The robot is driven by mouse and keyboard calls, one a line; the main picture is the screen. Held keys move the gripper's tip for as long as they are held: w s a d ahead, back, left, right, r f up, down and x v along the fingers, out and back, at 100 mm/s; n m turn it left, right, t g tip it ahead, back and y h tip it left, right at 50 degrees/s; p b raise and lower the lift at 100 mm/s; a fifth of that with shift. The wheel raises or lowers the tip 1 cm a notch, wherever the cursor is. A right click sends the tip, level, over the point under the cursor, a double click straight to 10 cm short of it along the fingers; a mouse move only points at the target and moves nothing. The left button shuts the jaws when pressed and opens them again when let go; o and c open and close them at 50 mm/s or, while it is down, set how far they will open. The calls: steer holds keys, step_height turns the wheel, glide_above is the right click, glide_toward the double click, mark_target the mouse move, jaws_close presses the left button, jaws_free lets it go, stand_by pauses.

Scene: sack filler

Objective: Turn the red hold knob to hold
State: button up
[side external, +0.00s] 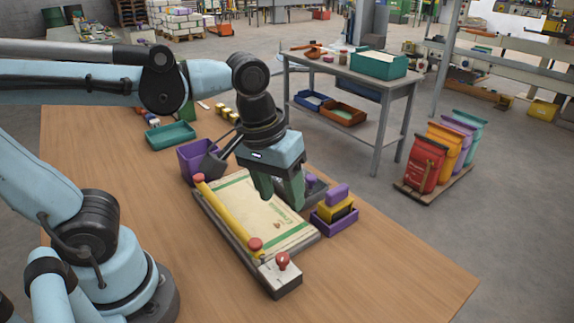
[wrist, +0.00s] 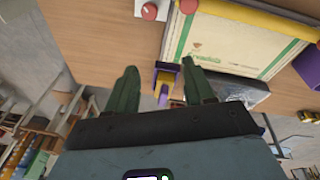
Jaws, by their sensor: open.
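The red hold knob (side external: 283,261) stands on a pale plate at the near end of a dark-sided machine bed. It also shows at the top of the wrist view (wrist: 149,11). A cream sack (side external: 250,215) with green bands lies flat on the bed. A yellow bar (side external: 228,217) with red end caps runs along the sack's left side. My gripper (side external: 280,197) points down above the far right part of the sack, apart from the knob. Its green fingers are open and empty. They also show spread in the wrist view (wrist: 160,82). Which way the knob is turned is unclear.
A purple tray (side external: 322,226) with a yellow-and-black item and purple block sits right of the bed. A purple bin (side external: 190,158) and green tray (side external: 171,136) stand beyond it. The table (side external: 385,270) is bare at the near right.

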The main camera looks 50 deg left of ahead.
mark_target(283, 256)
steer(key=shift+s+d+f+n+g+y, duration=0.1)
steer(key=shift+s+d+f+n+g, duration=0.3)
steer(key=shift+f, duration=1.35)
steer(key=shift+s+d+f+n+g+y, duration=0.1)
steer(key=shift+s+d+f+n+g, duration=0.3)
steer(key=shift+f, duration=1.35)
steer(key=shift+s+d+f+n+g+y, duration=0.15)
steer(key=shift+d+f+g, duration=0.4)
steer(key=shift+f, duration=1.2)
steer(key=shift+d, duration=0.15)
jaws_close()
